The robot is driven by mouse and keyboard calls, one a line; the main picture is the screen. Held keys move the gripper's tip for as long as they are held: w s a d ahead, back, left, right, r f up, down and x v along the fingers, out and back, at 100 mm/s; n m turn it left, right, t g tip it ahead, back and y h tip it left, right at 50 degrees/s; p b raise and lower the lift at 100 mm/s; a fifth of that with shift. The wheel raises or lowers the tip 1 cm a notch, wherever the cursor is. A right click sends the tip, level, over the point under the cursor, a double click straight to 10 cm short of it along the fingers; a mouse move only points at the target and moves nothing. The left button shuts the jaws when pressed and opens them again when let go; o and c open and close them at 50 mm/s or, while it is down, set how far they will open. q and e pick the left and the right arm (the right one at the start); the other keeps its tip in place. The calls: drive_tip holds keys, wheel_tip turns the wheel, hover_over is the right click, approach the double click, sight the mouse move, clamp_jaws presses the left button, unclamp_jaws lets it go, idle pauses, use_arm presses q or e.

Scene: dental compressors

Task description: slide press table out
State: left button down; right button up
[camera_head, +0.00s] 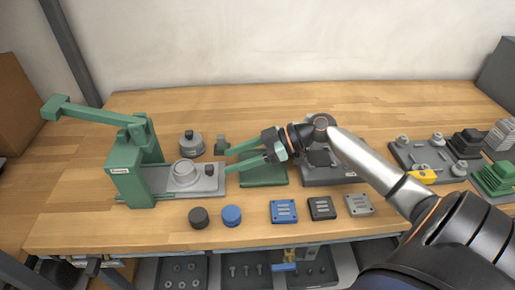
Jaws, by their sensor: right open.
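The green press (127,165) stands at the left of the wooden table, its lever arm (80,111) raised and pointing left. Its grey press table (185,184) reaches out to the right of the press frame. A round grey part sits on it, with a small dark knob (210,169) near its right end. My right gripper (228,161) comes from the right with two green fingers apart. Its fingertips are close to the right end of the press table; I cannot tell whether they touch it. Nothing shows between the fingers. My left gripper is not in view.
Black (199,217) and blue (232,215) round caps and several small plates (322,208) lie along the front. A green plate (264,170) lies under my right gripper. A grey tray (425,157) with parts is at right. The table's back strip is clear.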

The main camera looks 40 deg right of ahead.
drive_tip(key=v, duration=0.6)
drive_tip(key=shift+s+d+r+b, duration=0.25)
drive_tip(key=shift+s+d+b, duration=0.05)
drive_tip(key=shift+s+d, duration=0.2)
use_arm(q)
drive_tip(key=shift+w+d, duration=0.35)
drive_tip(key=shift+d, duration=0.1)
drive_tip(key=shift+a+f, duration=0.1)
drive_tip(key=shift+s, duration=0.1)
use_arm(e)
drive_tip(key=shift+r, duration=0.1)
